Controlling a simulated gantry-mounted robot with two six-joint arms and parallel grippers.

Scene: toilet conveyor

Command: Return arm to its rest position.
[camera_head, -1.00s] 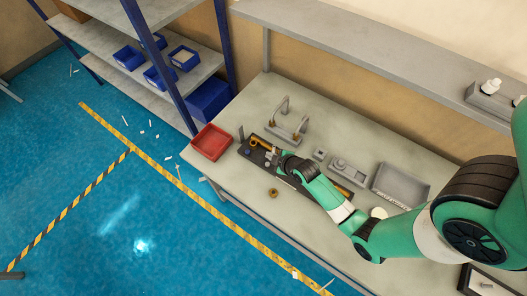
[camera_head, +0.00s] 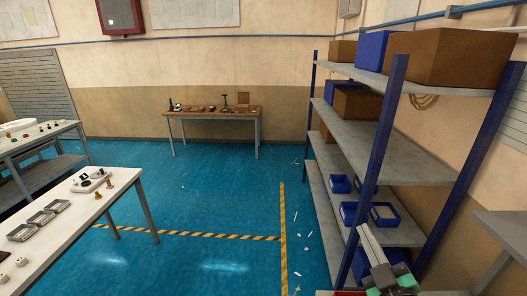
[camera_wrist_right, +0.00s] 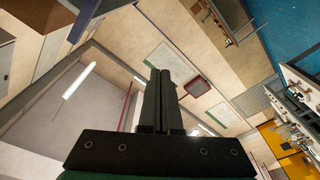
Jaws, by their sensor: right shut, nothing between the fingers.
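My right gripper (camera_head: 364,230) shows at the bottom right of the head view, with its pale fingers pointing up and part of the green wrist below. It is raised in front of the shelf rack. In the right wrist view its dark fingers (camera_wrist_right: 160,100) lie side by side, shut, with nothing between them. That view looks up past the fingers at the walls and ceiling. My left gripper is in neither view.
The metal shelf rack (camera_head: 365,148) with boxes and blue bins stands behind the right gripper. A white table (camera_head: 80,225) with trays is at the left, and a brown-topped table (camera_head: 213,110) stands by the far wall. Blue floor (camera_head: 200,190) between them is mostly clear.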

